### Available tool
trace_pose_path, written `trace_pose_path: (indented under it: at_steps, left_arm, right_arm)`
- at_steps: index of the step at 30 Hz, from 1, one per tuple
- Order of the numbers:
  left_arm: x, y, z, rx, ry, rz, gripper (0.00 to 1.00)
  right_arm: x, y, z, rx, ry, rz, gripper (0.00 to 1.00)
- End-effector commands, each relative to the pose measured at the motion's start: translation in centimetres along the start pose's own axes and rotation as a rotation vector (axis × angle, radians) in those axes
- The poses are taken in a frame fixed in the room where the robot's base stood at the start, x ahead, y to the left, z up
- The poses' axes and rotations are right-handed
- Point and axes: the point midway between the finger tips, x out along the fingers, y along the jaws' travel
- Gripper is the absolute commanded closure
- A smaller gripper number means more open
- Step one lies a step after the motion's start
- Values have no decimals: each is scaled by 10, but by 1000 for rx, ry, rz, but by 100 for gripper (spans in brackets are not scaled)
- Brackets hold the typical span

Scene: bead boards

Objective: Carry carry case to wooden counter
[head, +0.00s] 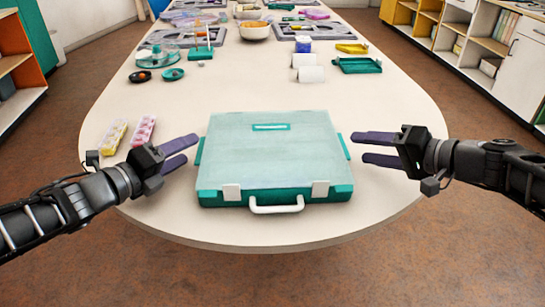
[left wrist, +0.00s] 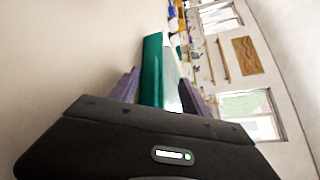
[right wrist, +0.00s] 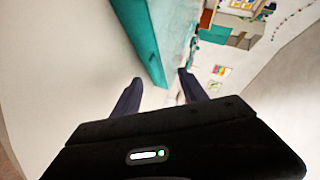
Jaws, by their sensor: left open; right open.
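The carry case (head: 270,150) is a flat teal box with a pale lid, white latches and a white front handle (head: 276,205). It lies shut near the rounded near end of the pale table. My left gripper (head: 195,150) is open at the case's left side, its fingers pointing at the edge. My right gripper (head: 354,147) is open at the right side, its fingertips close to the edge. The case's side shows beyond the fingers in the left wrist view (left wrist: 151,70) and in the right wrist view (right wrist: 139,35). Contact cannot be told.
Two bead trays, yellow (head: 113,137) and pink (head: 143,131), lie near my left gripper. White rolls (head: 310,74), a teal tray (head: 358,65) and a bowl (head: 254,30) stand farther back. Shelves (head: 490,50) line the right wall.

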Motion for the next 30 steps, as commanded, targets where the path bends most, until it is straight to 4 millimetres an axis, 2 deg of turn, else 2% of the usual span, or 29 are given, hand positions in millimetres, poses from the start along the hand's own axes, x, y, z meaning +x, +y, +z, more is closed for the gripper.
trace_pose_path:
  at_steps: [3,9,13,21,30]
  left_arm:
    - [18,0,0,-1,3,0,45]
    - [42,0,0,0,2,0,45]
    - [48,0,0,0,0,0,45]
    - [49,0,0,0,-1,0,45]
    - [49,0,0,0,0,0,69]
  right_arm:
    - [19,0,0,0,-3,-1,49]
    - [42,0,0,-1,-2,-1,49]
    - [49,0,0,-1,0,0,49]
    - [50,0,0,-1,1,0,49]
    - [49,0,0,-1,1,0,74]
